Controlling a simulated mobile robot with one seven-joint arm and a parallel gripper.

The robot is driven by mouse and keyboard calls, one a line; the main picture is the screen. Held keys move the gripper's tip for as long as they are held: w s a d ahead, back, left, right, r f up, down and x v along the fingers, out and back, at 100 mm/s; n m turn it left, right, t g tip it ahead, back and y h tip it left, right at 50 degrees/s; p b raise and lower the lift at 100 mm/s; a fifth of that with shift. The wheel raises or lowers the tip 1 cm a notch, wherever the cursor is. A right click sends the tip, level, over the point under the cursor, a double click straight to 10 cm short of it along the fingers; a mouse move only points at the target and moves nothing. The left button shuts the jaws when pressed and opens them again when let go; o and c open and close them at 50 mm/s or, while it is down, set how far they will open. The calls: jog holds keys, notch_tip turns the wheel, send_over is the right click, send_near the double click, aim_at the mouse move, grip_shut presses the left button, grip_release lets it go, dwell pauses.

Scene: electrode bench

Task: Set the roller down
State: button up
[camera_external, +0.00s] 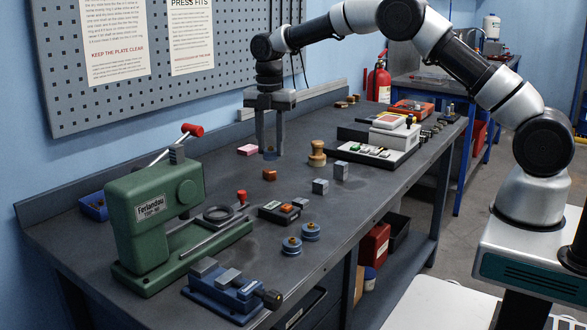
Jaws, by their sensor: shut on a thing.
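My gripper (270,151) points straight down over the far middle part of the bench (215,280). It is shut on a small dark blue piece (270,156), likely the roller, mostly hidden between the fingers. I cannot tell whether the piece touches the bench top.
A green press (150,220) and a blue vise (230,290) stand at the near left. A brass-coloured knob piece (317,154), an orange-brown block (269,174), a pink block (248,150) and grey blocks (320,186) sit near my gripper. A white scale-like device (394,137) is farther right.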

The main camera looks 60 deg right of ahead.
jog(key=w+d+m+p, duration=0.1)
jog(key=w+d+m, duration=0.15)
jog(key=d, duration=1.35)
jog(key=shift+m, duration=0.35)
jog(key=f, duration=0.5)
jog(key=shift+s+d+f, duration=0.15)
jog(key=shift+s+f, duration=0.1)
jog(key=shift+s, duration=0.15)
jog(key=shift+f, duration=2.45)
jog(key=shift+f, duration=0.1)
jog(key=shift+f, duration=0.15)
jog(key=o, duration=1.1)
